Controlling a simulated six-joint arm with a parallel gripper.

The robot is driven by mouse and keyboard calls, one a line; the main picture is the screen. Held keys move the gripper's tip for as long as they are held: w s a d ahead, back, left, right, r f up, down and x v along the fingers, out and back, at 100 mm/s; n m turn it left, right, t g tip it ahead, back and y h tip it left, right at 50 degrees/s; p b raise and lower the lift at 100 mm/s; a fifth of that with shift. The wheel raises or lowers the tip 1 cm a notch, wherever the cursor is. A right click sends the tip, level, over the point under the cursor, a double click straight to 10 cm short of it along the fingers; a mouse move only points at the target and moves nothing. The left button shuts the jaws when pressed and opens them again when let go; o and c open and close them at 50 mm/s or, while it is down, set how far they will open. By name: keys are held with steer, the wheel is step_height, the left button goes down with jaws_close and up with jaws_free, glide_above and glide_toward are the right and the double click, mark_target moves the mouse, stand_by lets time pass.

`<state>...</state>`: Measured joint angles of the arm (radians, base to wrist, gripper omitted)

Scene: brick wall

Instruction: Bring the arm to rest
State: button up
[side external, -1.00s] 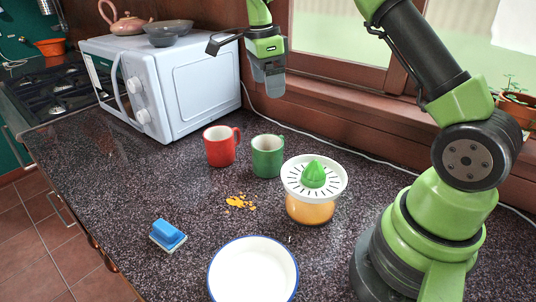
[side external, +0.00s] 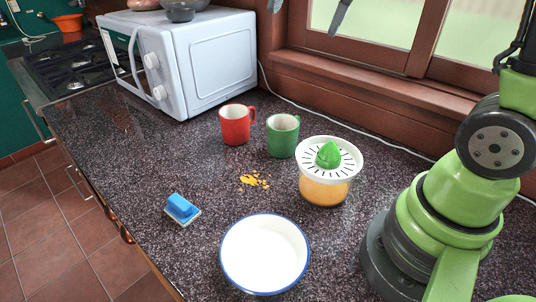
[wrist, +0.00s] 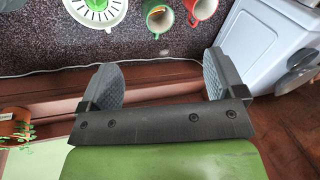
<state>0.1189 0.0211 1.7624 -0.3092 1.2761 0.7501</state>
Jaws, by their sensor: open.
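My gripper (wrist: 163,76) is open and empty in the wrist view, with its two grey fingers wide apart and nothing between them. It is raised high near the window. In the side external view only the finger ends show at the top edge, and most of my upper arm is out of the picture. The arm's green and black lower part stands at the right, touching none of the counter objects.
The counter (side external: 130,150) holds a white microwave (side external: 205,65), red mug (side external: 235,125), green mug (side external: 282,137), juicer (side external: 326,180), white bowl (side external: 265,253), blue sponge-like block (side external: 181,208) and yellow crumbs (side external: 253,181). A potted plant (wrist: 15,125) sits by the window.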

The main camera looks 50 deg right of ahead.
steer(key=s+a+f+n+t+y, duration=0.1)
steer(key=s+a+n+t, duration=0.3)
steer(key=s+n, duration=0.6)
steer(key=s+a, duration=0.1)
steer(key=s, duration=0.2)
steer(key=shift+s+a+f+y, duration=0.2)
steer(key=shift+f+y, duration=0.15)
steer(key=shift+y, duration=0.05)
